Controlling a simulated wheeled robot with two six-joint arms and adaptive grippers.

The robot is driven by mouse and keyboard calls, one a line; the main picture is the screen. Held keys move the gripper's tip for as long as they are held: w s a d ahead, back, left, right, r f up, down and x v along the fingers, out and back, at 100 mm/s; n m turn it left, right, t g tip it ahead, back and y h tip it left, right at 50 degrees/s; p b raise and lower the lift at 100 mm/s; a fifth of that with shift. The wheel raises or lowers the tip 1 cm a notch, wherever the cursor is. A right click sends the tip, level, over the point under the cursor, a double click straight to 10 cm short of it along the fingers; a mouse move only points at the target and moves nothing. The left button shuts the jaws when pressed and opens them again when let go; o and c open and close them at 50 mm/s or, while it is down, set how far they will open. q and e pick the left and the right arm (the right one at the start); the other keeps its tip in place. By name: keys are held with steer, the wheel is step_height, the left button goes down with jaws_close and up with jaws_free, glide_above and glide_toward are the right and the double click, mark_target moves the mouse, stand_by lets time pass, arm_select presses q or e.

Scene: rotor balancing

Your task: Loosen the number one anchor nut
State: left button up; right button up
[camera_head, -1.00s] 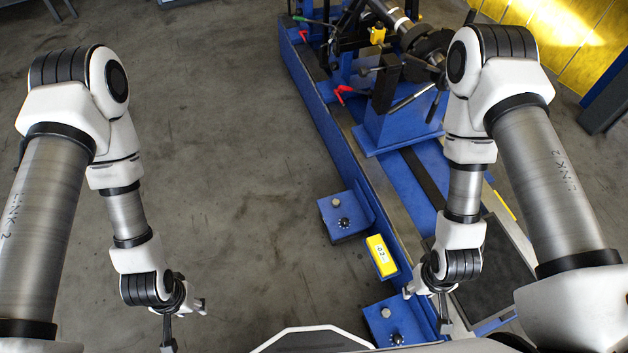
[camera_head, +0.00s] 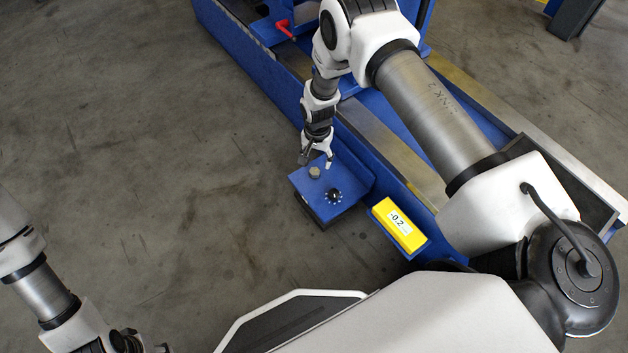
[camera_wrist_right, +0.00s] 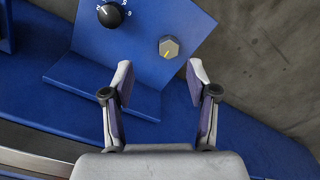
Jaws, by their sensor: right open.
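A grey hex nut (camera_head: 315,172) stands on a blue anchor bracket (camera_head: 352,183) beside a black dial knob (camera_head: 334,195). No number that identifies this anchor is legible. My right gripper (camera_head: 316,160) is open and empty, just beyond the nut in the head view. In the right wrist view, the nut (camera_wrist_right: 168,47), with a yellow mark on its top, lies ahead of and between the open fingertips (camera_wrist_right: 159,70); they do not visibly touch it. The knob (camera_wrist_right: 109,15) is to its left. My left gripper (camera_head: 145,346) is cut off at the bottom edge.
A yellow level display (camera_head: 398,224) reading about -0.2 sits on the blue machine base (camera_head: 262,66), right of the bracket. A red-handled lever (camera_head: 285,28) is farther back. The grey floor (camera_head: 160,130) left of the bracket is clear.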

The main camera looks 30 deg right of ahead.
mark_target(314, 171)
steer(key=shift+w+d+f+m+b, duration=0.2)
steer(key=shift+w+f+b, duration=0.15)
steer(key=shift+w+f, duration=0.25)
steer(key=shift+w+d+f+m+b, duration=0.1)
steer(key=shift+w+f+m+b, duration=0.1)
steer(key=shift+w+f+b, duration=0.3)
step_height(314, 171, down, 8)
steer(key=b, duration=0.3)
steer(key=shift+w+r, duration=0.1)
steer(key=shift+r, duration=0.15)
arm_select(q)
step_height(314, 171, down, 7)
arm_select(e)
jaws_close()
